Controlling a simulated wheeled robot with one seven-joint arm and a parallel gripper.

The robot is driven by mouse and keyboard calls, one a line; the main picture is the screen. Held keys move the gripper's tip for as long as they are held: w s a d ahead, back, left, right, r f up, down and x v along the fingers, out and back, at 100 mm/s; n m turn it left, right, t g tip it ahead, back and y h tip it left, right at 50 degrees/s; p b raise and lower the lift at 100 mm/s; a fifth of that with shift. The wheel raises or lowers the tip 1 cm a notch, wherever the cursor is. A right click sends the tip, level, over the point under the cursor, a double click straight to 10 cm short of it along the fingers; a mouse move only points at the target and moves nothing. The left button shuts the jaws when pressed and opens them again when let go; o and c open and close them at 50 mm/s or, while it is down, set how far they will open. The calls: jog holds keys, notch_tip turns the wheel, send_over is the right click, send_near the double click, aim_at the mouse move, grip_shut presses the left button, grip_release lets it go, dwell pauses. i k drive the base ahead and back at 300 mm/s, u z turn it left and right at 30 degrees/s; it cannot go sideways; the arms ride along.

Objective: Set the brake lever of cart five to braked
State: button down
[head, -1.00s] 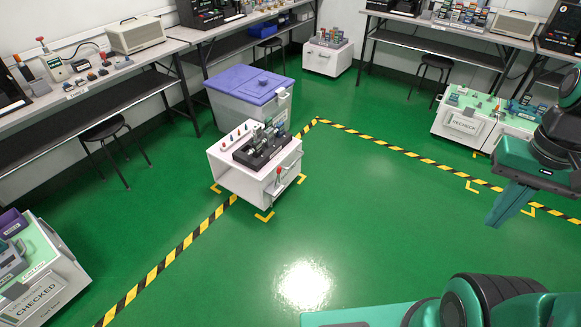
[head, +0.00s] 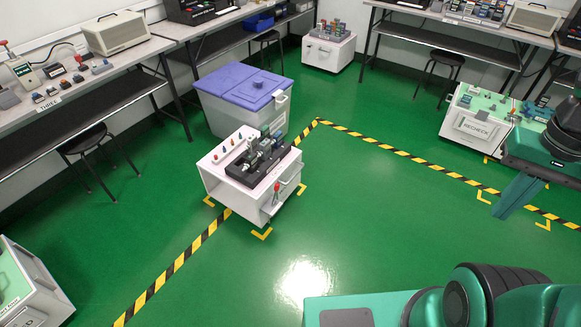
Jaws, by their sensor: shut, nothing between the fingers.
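A white cart (head: 225,182) stands in the middle of the floor on the striped line, with yellow corner marks around its foot. A small lever with a red knob (head: 276,188) stands up at its near right end. No cart number is readable, so I cannot tell from the picture if this is cart five. My gripper (head: 503,211) is at the right, pointing down, shut and empty. It is well apart from the cart and lever.
A grey bin with a purple lid (head: 240,85) stands right behind the cart. A cart marked RECHECK (head: 478,127) is behind my gripper at the right. Another cart (head: 40,285) is at the lower left. Green floor (head: 370,210) between is clear.

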aim_at(277, 186)
jog(key=u, duration=0.05)
jog(key=i, duration=1.05)
jog(key=u, duration=0.05)
